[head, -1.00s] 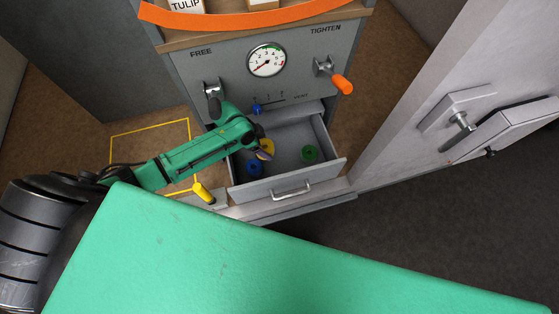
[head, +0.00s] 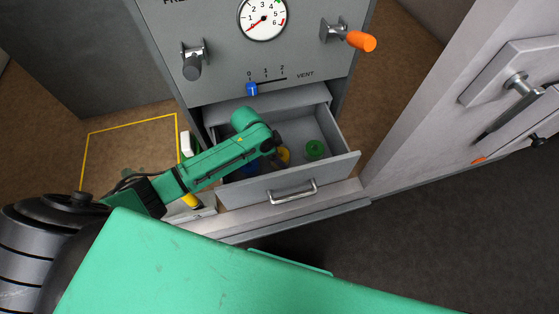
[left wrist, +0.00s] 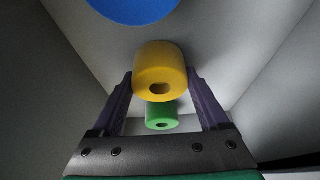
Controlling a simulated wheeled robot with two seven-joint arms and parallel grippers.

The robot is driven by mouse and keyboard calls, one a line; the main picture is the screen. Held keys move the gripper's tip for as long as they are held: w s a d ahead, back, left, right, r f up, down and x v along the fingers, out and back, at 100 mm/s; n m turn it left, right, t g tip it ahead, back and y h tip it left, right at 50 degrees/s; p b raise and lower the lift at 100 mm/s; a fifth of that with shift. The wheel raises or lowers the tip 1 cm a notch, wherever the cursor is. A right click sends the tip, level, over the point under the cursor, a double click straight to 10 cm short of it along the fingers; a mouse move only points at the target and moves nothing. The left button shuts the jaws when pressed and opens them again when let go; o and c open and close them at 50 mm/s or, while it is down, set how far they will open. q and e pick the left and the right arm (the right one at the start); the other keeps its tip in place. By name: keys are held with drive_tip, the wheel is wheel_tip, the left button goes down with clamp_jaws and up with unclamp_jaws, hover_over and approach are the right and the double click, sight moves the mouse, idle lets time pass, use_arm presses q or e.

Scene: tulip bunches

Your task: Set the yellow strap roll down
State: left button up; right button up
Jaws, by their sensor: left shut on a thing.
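The yellow strap roll (head: 284,155) is inside the open drawer (head: 341,163), partly hidden by my left arm in the head view. In the left wrist view the yellow roll (left wrist: 160,72) sits between the two purple fingers of my left gripper (left wrist: 160,84), which is shut on it. I cannot tell whether the roll touches the drawer floor. A green roll (head: 315,149) stands to its right; in the wrist view the green roll (left wrist: 161,116) shows just past it. A blue roll (left wrist: 133,8) shows at the top edge of the wrist view; in the head view it is mostly hidden. My right gripper is not in view.
The drawer front has a metal handle (head: 292,192). Above is a grey panel with a dial (head: 263,17), a blue vent slider (head: 252,89) and an orange-handled lever (head: 361,41). A grey door (head: 440,95) stands at right. A yellow outline (head: 130,124) marks floor at left.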

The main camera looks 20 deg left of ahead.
use_arm(q)
drive_tip(key=o, duration=1.4)
drive_tip(key=shift+r+p, duration=0.1)
drive_tip(key=shift+p, duration=0.2)
drive_tip(key=p+v, duration=0.1)
drive_tip(key=v, duration=1.1)
